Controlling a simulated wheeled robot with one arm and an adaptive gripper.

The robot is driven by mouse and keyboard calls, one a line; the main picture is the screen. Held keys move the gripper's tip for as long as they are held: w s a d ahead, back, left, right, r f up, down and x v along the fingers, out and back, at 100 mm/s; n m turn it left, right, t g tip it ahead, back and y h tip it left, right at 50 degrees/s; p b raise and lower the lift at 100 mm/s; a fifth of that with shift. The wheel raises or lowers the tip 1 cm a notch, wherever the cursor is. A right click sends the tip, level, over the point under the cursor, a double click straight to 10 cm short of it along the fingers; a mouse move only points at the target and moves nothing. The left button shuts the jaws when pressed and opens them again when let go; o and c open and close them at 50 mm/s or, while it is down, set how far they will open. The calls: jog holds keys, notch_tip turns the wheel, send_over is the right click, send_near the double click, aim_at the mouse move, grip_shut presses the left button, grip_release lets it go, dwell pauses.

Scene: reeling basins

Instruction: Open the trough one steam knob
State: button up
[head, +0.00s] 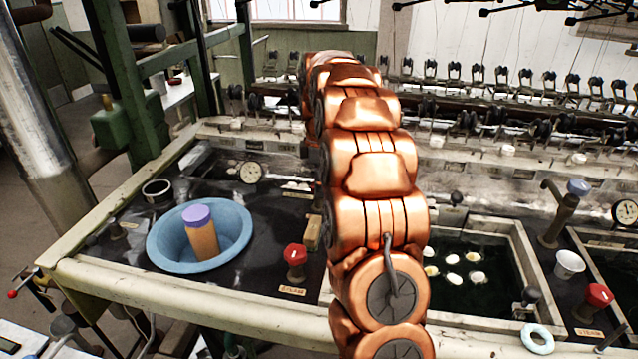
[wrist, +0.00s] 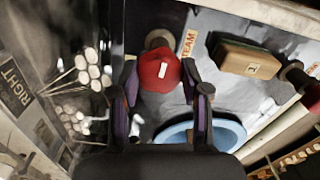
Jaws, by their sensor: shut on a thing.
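In the wrist view a red knob (wrist: 160,71) with a small white mark sits between the fingers of my gripper (wrist: 160,90). A "STEAM" label (wrist: 188,43) lies beside it. My gripper is shut on this knob. In the head view my gripper is hidden behind my copper arm. A red steam knob (head: 295,255) stands left of the arm, and another red knob (head: 598,295) stands at the right, each with a label in front. I cannot tell which basin the held knob belongs to from the head view.
A blue bowl (head: 165,250) holds an orange cylinder with a purple top (head: 201,232). Cocoons float in the right basin (head: 500,245). A pale blue ring (head: 538,337) lies on the front rim. In the wrist view a brown block (wrist: 248,60) lies near the label.

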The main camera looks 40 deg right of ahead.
jog(key=o, duration=1.1)
jog(key=shift+o, duration=0.2)
jog(key=shift+r, duration=0.1)
notch_tip(320, 180, up, 12)
dwell(0.3)
